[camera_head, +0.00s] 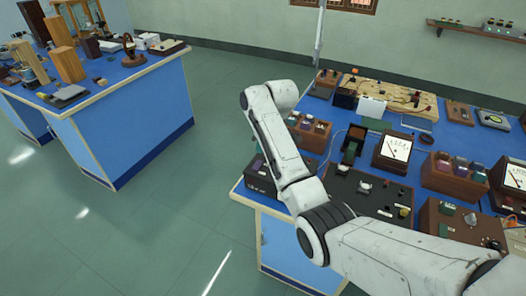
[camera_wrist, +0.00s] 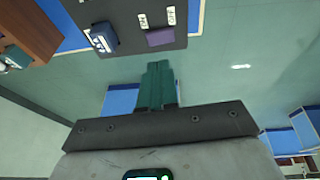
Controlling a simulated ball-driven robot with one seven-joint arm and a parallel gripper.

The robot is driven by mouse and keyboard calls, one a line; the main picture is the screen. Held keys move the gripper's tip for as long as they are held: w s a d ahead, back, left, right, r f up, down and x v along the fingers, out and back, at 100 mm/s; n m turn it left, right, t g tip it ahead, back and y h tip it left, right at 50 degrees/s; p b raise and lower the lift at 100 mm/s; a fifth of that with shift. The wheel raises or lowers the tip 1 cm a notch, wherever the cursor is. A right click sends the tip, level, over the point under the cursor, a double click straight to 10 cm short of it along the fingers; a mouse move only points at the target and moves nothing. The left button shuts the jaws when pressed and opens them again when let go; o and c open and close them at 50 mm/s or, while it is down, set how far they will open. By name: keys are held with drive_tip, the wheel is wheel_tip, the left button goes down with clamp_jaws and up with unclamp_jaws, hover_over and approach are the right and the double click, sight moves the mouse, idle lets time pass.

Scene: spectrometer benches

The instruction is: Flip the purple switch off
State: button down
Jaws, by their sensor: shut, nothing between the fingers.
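The purple switch (camera_wrist: 160,37) sits near the edge of a dark box (camera_wrist: 130,48) at the top of the wrist view. Two small white labels (camera_wrist: 171,15) are beside it, too blurred to read. In the head view the dark box (camera_head: 260,187) stands at the near left corner of the right bench, with a small purple patch on its top. My gripper (camera_wrist: 158,64) is shut and empty, its teal fingertips appearing just below the purple switch in the wrist view. I cannot tell whether they touch.
A blue switch-like block (camera_wrist: 103,38) is on the same box. The blue bench (camera_head: 245,190) also holds a black board (camera_head: 345,190), wooden boxes (camera_head: 310,133) and a meter (camera_head: 393,150). Another blue bench (camera_head: 140,110) stands at left, with clear floor (camera_head: 205,180) between.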

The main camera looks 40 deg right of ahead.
drive_tip(key=v, duration=0.7)
drive_tip(key=shift+a+b, duration=0.35)
drive_tip(key=shift+b, duration=0.05)
drive_tip(key=shift+f, duration=0.1)
drive_tip(key=s+a+f+m+g, duration=0.1)
drive_tip(key=s+a+f, duration=0.5)
drive_tip(key=s+f, duration=0.2)
drive_tip(key=s+a+f+m, duration=0.2)
drive_tip(key=s+a+f, duration=0.4)
drive_tip(key=s+f, duration=0.2)
drive_tip(key=s+a+f+m, duration=0.1)
drive_tip(key=s+a, duration=0.1)
drive_tip(key=s, duration=0.8)
drive_tip(key=s+a+f+m+g, duration=0.1)
drive_tip(key=s+a+f, duration=0.1)
drive_tip(key=s, duration=0.9)
drive_tip(key=shift+a+f+h, duration=0.25)
drive_tip(key=shift+a+h, duration=0.05)
drive_tip(key=shift+a, duration=0.15)
